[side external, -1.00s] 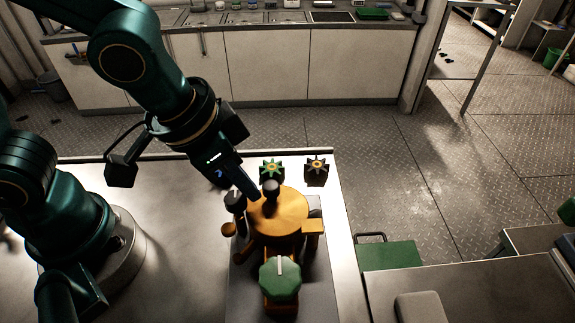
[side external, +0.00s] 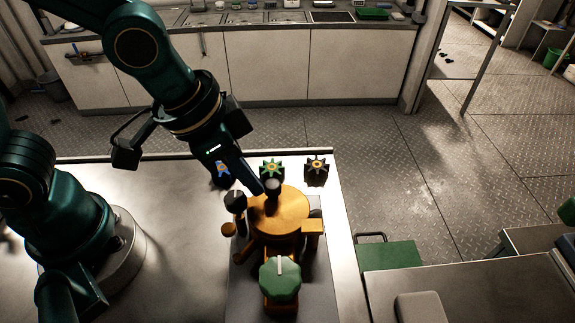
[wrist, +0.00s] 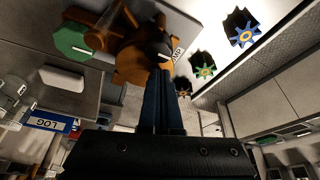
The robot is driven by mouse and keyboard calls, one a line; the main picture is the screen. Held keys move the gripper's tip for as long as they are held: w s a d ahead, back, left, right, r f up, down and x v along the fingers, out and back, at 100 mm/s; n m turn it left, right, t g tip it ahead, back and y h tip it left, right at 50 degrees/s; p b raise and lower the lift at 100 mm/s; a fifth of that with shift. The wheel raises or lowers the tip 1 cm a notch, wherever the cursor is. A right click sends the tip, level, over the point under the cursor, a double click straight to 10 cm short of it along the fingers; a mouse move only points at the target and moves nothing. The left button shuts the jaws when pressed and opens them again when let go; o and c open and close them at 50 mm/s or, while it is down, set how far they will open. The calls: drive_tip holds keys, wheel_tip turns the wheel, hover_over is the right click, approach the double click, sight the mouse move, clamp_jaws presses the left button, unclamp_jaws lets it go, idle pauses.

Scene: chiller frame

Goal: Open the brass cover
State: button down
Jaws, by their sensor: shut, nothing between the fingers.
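The round brass cover (side external: 287,210) lies flat on the brass body, with a dark knob (side external: 272,187) standing on it near its back edge. In the wrist view the cover (wrist: 128,68) is partly hidden by the knob and my fingers. My gripper (side external: 259,190) is shut and empty, coming down from the upper left. Its fingertips are right beside the dark knob; I cannot tell whether they touch it. In the wrist view the fingertips (wrist: 162,68) overlap the knob's edge.
A green octagonal knob (side external: 280,281) stands in front of the cover and a dark-topped post (side external: 235,200) at its left. Behind are three star-shaped handwheels: blue (side external: 223,174), green (side external: 271,169) and dark (side external: 316,168).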

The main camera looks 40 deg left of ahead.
drive_tip(key=shift+w+a+m+h, duration=0.25)
drive_tip(key=shift+w+m+h, duration=0.15)
drive_tip(key=shift+w+m, duration=0.6)
drive_tip(key=w+d+m+g+h, duration=0.1)
drive_tip(key=w+d+m+g, duration=0.3)
drive_tip(key=w+d+m, duration=0.3)
drive_tip(key=shift+w+d+m+g, duration=0.25)
drive_tip(key=shift+w+m, duration=1.4)
drive_tip(key=shift+m, duration=1.75)
